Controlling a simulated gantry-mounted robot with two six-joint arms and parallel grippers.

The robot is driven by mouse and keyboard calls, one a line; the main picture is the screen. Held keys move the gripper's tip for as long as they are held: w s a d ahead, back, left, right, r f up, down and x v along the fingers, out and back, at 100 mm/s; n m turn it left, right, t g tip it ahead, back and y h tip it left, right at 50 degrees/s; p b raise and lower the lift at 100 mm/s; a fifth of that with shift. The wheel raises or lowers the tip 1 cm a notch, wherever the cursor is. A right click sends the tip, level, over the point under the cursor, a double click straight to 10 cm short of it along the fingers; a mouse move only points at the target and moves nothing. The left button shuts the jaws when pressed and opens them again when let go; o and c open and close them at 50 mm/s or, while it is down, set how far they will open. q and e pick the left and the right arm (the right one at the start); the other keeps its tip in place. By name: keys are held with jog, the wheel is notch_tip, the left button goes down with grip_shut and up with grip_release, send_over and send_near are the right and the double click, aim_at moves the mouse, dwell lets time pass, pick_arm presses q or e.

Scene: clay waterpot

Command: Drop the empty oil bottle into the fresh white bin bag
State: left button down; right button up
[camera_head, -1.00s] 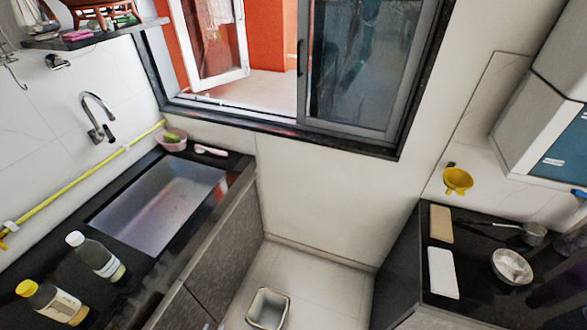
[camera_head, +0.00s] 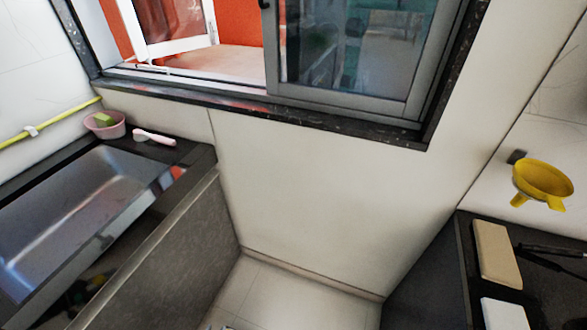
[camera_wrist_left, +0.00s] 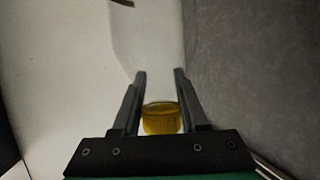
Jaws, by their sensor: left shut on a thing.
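In the left wrist view my left gripper (camera_wrist_left: 160,80) is shut on the oil bottle (camera_wrist_left: 155,45). Its amber-yellow cap (camera_wrist_left: 161,118) sits between the fingers, close to the palm, and its pale, see-through body stretches away beyond the fingertips. The far end of the bottle is cut off by the frame's top edge. No gripper shows clearly in the head view. The white bin bag cannot be made out; only a small pale scrap shows at the head view's bottom edge. My right gripper is in neither view.
The sink (camera_head: 75,215) in its dark counter is at left, with a pink bowl (camera_head: 105,124) and a pink-white brush (camera_head: 154,137) behind it. Pale floor (camera_head: 290,297) lies between the counters.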

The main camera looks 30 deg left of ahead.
pick_arm(q)
jog(key=shift+s+f, duration=0.15)
jog(key=shift+s, duration=0.1)
jog(key=shift+s+f, duration=0.15)
jog(key=shift+f, duration=0.15)
notch_tip(320, 180, down, 5)
jog(key=b, duration=0.5)
jog(key=shift+f, duration=0.15)
jog(key=shift+c, duration=1.8)
grip_release()
